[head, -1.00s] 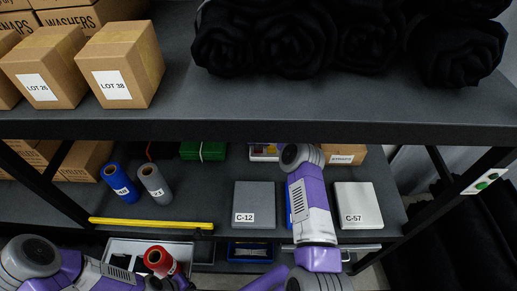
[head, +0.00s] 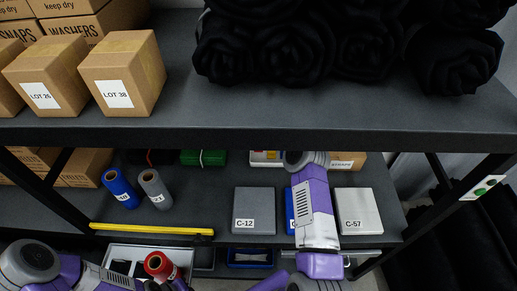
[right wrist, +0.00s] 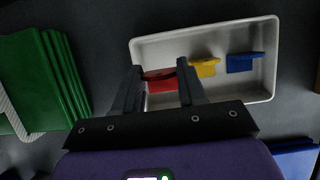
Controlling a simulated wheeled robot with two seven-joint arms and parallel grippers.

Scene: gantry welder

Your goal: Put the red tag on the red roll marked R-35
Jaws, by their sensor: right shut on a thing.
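The red tag (right wrist: 159,82) is in the white tray (right wrist: 204,32) in the right wrist view, between the two fingers of my right gripper (right wrist: 160,80), which is shut on it. In the head view my right arm reaches over the middle shelf, and its fingers are hidden behind the wrist. The red roll (head: 158,264) stands upright at the bottom left of the head view, close to my left arm; its label is not readable. My left gripper is not in view.
A yellow tag (right wrist: 205,68) and a blue tag (right wrist: 243,63) share the tray. Green folded material (right wrist: 45,80) lies left of it. In the head view, blue (head: 119,188) and grey rolls (head: 154,187) stand left; the upper shelf (head: 200,130) overhangs the arm.

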